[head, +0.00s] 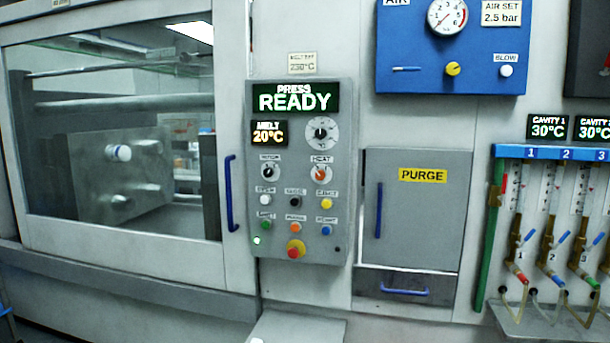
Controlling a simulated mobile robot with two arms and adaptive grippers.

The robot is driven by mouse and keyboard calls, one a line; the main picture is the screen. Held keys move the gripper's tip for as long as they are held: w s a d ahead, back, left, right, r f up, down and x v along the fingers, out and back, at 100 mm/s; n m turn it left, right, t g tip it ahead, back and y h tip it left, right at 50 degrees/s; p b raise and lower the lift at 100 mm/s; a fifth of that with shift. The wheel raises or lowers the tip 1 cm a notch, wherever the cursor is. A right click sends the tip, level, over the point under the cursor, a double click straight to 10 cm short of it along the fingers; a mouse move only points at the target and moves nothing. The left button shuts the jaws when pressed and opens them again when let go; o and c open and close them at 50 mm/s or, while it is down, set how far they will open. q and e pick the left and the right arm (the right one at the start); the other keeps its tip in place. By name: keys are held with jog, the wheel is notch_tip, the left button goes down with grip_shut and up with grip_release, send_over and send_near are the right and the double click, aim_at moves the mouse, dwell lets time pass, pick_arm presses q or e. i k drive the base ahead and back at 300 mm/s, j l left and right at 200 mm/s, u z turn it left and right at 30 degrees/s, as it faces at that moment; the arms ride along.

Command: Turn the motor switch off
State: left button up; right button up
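The motor switch (269,172) is a small black rotary knob with a pale pointer mark, in the head view. It sits on the grey control panel (342,215), under a small label that appears to read MOTOR. Its exact pointer position is too small to read. To its right is the orange heat knob (320,174). Above them the display (294,98) reads PRESS READY, and a smaller display (269,132) reads MELT 20°C. Neither of my grippers shows in this view.
Below the knobs are several coloured buttons and a red-and-yellow emergency stop (296,249). A blue door handle (231,193) stands out just left of the panel. The purge door (425,225) is to the right. A pale ledge (300,328) lies below.

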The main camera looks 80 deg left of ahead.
aim_at(268, 173)
jog(key=u, duration=2.8)
